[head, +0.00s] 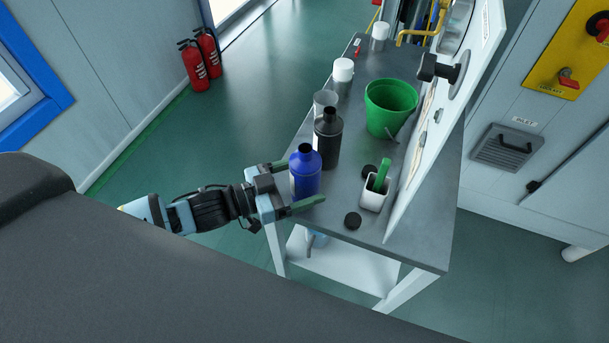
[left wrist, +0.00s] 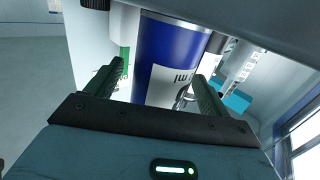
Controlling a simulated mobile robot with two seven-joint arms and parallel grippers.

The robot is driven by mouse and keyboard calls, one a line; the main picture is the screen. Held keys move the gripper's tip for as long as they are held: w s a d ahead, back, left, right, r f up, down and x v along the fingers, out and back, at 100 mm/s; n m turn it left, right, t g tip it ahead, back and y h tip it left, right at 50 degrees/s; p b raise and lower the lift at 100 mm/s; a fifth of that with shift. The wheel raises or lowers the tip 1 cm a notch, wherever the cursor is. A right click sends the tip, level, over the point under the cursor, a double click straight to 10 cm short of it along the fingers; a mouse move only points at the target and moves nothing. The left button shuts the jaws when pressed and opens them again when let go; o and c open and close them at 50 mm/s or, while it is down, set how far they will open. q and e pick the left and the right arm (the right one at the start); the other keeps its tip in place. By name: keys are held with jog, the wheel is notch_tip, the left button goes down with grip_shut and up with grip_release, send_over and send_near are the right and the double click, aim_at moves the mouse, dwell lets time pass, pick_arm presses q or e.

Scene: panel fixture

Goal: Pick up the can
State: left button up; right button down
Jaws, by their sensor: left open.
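The can, blue with a narrow dark-capped neck (head: 306,172), stands upright near the left edge of the grey tabletop. My left gripper (head: 294,185) reaches in from the left at the can's lower part, with one green finger on its far side and one on its near side. The jaws are open. In the left wrist view, the can's blue and white label (left wrist: 172,62) fills the space ahead between the two fingers (left wrist: 160,85). I cannot tell whether either finger touches it. My right gripper is not in view.
A black bottle (head: 328,138) stands close behind the can, with a clear cup (head: 325,101) and white-lidded jar (head: 343,72) beyond. A green bucket (head: 388,108), a small white container (head: 375,194) and a black cap (head: 353,221) are to the right, before an upright panel (head: 432,130).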

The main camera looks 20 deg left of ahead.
pick_arm(q)
jog(key=shift+x, duration=1.4)
jog(key=shift+a, duration=0.1)
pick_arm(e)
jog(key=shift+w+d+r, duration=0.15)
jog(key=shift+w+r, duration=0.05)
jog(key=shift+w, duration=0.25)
pick_arm(q)
jog(key=shift+c, duration=0.4)
jog(key=c, duration=1.2)
jog(key=shift+r, duration=0.15)
jog(key=shift+c, duration=0.9)
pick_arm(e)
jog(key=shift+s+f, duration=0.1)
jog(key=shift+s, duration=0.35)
pick_arm(q)
jog(key=shift+r, duration=0.1)
